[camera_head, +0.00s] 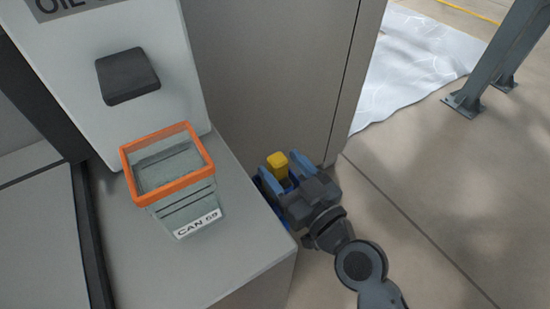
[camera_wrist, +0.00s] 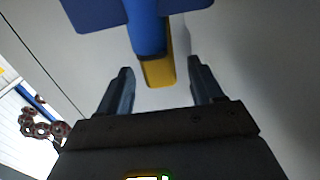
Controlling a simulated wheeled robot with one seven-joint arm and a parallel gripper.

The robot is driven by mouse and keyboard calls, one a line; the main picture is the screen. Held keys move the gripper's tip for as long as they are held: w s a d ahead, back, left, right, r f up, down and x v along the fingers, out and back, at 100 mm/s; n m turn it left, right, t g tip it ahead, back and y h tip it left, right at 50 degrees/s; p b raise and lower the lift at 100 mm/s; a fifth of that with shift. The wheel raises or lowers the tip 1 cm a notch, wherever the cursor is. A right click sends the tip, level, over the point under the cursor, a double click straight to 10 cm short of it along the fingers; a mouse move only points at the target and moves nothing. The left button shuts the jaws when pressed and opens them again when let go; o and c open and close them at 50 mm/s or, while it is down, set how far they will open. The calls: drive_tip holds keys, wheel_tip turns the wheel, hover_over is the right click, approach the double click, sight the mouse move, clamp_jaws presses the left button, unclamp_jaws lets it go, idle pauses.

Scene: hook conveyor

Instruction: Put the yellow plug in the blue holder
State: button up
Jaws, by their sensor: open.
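The yellow plug (camera_head: 277,162) stands up between the fingers of my gripper (camera_head: 287,174) in the head view, beside the grey cabinet. In the wrist view the plug (camera_wrist: 158,71) sits between the two fingertips of my gripper (camera_wrist: 160,68), with a visible gap on each side. My gripper is open and holds nothing. The blue holder (camera_wrist: 149,30), a round blue part with a wide flat plate, overlaps the plug in the wrist view. In the head view my gripper hides most of the blue part. I cannot tell how deep the plug sits in it.
An orange-rimmed clear bin (camera_head: 168,180) labelled CAN stands on the grey ledge (camera_head: 235,245) left of my gripper. A tall grey cabinet panel (camera_head: 265,70) rises behind. Open floor (camera_head: 440,190) lies to the right, with a metal post (camera_head: 505,55) farther back.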

drive_tip(key=b+v, duration=0.2)
drive_tip(key=v, duration=0.6)
drive_tip(key=shift+s, duration=0.15)
drive_tip(key=shift+d, duration=0.1)
drive_tip(key=s+d+f+m+h, duration=0.2)
drive_tip(key=s+d+m+h, duration=0.15)
drive_tip(key=s+d, duration=0.55)
drive_tip(key=s+d+f+m+h, duration=0.15)
drive_tip(key=s+d+h, duration=0.4)
drive_tip(key=s, duration=0.55)
drive_tip(key=s+d+r+m+h, duration=0.1)
drive_tip(key=s+r, duration=0.4)
drive_tip(key=s, duration=0.3)
drive_tip(key=shift+s+d+m, duration=0.2)
drive_tip(key=shift+s+m, duration=0.1)
drive_tip(key=shift+m, duration=0.1)
